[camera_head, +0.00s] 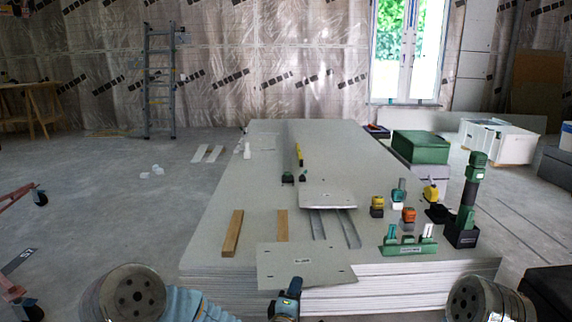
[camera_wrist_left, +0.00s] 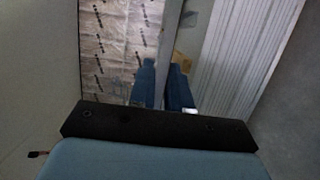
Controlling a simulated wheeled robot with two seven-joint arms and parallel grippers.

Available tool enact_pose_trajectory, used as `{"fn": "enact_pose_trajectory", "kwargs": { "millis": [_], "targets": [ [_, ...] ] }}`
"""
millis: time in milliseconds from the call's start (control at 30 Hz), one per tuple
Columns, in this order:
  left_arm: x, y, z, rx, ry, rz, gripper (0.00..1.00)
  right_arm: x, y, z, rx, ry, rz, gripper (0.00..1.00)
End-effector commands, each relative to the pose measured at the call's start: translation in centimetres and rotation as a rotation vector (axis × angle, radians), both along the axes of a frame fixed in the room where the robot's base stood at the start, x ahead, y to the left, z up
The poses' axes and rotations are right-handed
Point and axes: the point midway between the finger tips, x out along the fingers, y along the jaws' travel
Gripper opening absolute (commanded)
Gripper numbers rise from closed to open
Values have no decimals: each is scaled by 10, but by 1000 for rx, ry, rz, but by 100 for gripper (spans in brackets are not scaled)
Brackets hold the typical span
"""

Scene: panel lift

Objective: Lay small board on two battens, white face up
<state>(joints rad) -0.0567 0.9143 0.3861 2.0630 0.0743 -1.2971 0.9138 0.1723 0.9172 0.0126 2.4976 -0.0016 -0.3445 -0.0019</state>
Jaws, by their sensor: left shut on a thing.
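The small board (camera_head: 305,262) is a light grey sheet with a dark printed mark and small dots on the face toward my head. It is at the front of the large board stack (camera_head: 340,278), covering part of its front edge. My left gripper (camera_head: 288,292) is shut on its lower edge; its blue fingers (camera_wrist_left: 163,88) show in the left wrist view. Two wooden battens, the left one (camera_head: 232,233) and the right one (camera_head: 281,225), lie on the stack just behind the board, roughly parallel and apart, with nothing on them. My right gripper is out of view.
Another marked board (camera_head: 328,194) lies near two metal strips (camera_head: 318,226) to the right of the battens. Several tools, a green holder (camera_head: 408,246) and a tall green-black tool (camera_head: 470,196) occupy the stack's right side. The stack's left part is clear.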

Motion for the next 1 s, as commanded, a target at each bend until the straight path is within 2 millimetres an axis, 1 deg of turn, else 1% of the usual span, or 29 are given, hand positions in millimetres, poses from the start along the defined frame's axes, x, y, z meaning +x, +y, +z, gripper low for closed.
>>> {"fn": "enact_pose_trajectory", "kwargs": {
  "millis": [33,133,233,300,400,500,600,800,867,967,1000],
  "targets": [
    [0,15,-6,0,0,18,0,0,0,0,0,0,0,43],
    [-3,49,-22,1,1,57,0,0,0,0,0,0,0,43],
    [-12,90,-41,1,2,101,0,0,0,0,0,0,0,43],
    [-21,118,-53,1,3,133,0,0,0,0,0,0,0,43],
    [-35,152,-67,-1,1,172,0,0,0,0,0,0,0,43],
    [-49,179,-77,-1,1,204,0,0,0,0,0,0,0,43],
    [-61,198,-84,-1,-1,229,0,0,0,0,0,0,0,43],
    [-83,229,-93,-1,-2,271,0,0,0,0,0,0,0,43],
    [-83,229,-83,-3,-3,270,0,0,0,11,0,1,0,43],
    [-83,228,-74,-2,-2,269,0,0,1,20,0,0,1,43],
    [-83,228,-68,-3,0,268,0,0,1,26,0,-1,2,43]
  ]
}}
